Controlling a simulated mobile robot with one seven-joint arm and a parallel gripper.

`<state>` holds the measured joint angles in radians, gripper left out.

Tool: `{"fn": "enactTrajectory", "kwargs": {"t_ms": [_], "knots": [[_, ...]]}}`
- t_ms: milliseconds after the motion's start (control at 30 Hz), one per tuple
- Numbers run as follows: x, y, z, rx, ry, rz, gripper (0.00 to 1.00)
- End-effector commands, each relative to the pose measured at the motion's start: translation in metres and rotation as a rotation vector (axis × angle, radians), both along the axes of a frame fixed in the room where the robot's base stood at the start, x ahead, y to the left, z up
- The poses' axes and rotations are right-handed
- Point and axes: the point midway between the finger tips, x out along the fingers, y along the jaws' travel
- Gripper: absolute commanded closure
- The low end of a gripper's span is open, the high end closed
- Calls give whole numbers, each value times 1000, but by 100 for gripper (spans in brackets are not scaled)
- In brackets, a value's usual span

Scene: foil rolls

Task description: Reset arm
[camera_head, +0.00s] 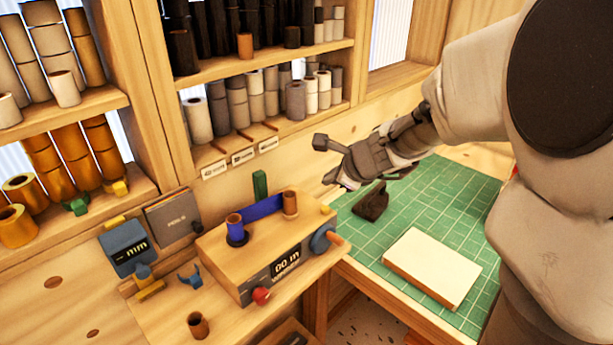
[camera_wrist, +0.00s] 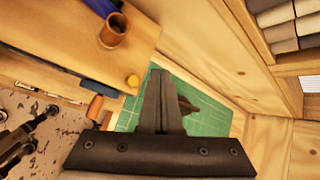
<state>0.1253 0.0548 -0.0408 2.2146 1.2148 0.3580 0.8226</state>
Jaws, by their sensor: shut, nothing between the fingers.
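My gripper (camera_head: 332,178) is at the end of my arm, which reaches in from the right in the head view. It is in the air above the far left part of the green cutting mat (camera_head: 440,205), near the right end of the wooden machine (camera_head: 240,265). In the wrist view my gripper's fingers (camera_wrist: 158,75) are together with nothing between them. The green mat (camera_wrist: 205,118) shows behind them, and a dark object is partly hidden by the fingers.
The machine has a red knob (camera_head: 261,296) and a copper-coloured core (camera_head: 290,203) on top. A pale block (camera_head: 433,268) and a dark tool (camera_head: 371,202) lie on the mat. Shelves (camera_head: 270,140) of rolls line the back wall. A small brown cup (camera_head: 198,325) stands in front.

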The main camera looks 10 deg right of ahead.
Motion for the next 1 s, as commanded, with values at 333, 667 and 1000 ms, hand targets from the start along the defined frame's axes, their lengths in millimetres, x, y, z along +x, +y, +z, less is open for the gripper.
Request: {"fn": "enactTrajectory", "kwargs": {"t_ms": [333,667,1000], "knots": [[-24,19,22,-125,-48,194,100],[-141,54,57,-698,-164,942,100],[-242,21,54,-1248,-110,1521,100]]}}
